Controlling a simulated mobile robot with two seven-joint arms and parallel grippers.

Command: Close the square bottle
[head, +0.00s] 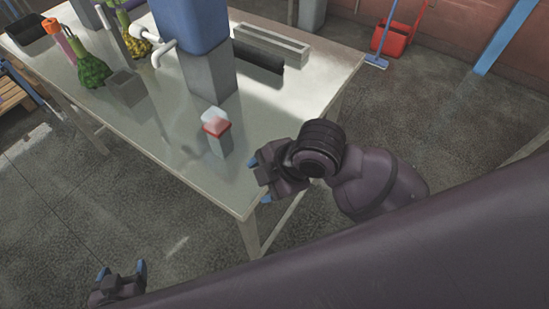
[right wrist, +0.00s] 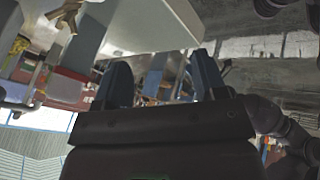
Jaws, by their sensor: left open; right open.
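My right gripper (head: 259,180) is open just off the table's right front corner, apart from the bottle. Its open fingers also show in the right wrist view (right wrist: 161,82), with nothing between them. My left gripper (head: 122,270) is open and empty over the floor at lower left.
A blue and grey machine (head: 208,75) stands behind the bottle. The table's front right is clear. A red bucket (head: 392,38) stands on the floor beyond.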

